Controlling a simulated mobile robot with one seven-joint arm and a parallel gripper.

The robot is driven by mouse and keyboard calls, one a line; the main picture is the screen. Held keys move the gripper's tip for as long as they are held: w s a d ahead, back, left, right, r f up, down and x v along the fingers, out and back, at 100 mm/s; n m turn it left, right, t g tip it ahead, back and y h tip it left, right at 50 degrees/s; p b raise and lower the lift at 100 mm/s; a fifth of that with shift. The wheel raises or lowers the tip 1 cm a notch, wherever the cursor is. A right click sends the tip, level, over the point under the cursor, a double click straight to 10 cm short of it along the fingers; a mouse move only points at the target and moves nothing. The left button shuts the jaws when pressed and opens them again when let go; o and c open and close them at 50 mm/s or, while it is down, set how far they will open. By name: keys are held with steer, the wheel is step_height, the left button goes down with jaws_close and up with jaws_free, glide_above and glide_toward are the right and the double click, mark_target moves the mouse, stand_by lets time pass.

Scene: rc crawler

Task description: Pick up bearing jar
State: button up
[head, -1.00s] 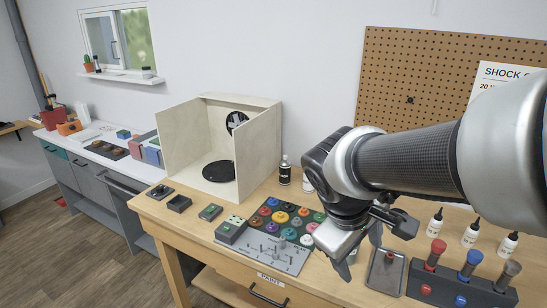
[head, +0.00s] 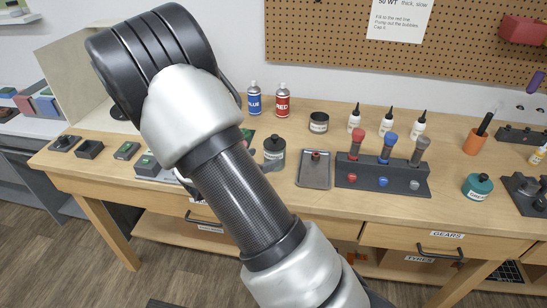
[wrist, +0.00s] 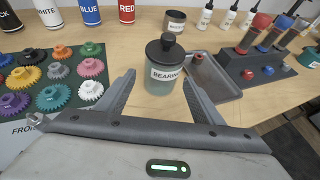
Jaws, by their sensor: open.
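The bearing jar (wrist: 164,70) is a clear jar with a dark lid and a white label reading "BEARING". It stands upright on the bench, just ahead of my gripper (wrist: 158,85) in the wrist view, roughly in line with the gap between the two fingers. My gripper is open with nothing between its fingers. In the head view the jar (head: 274,151) stands left of the grey tray, beside my arm. My gripper is hidden behind my arm in the head view.
A grey tray (head: 326,169) holding a small reddish item lies right of the jar. A dark rack (head: 383,181) with coloured-top shock parts is farther right. A gear board (wrist: 103,95) lies left of the jar. Spray cans (head: 282,101) and a small dark tin (head: 319,122) stand behind.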

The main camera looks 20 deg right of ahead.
mark_target(272, 155)
steer(key=x, duration=0.6)
steer(key=shift+d+f, duration=0.1)
steer(key=shift+d, duration=0.1)
steer(key=shift+x, duration=2.7)
steer(key=shift+s, duration=0.15)
steer(key=c, duration=1)
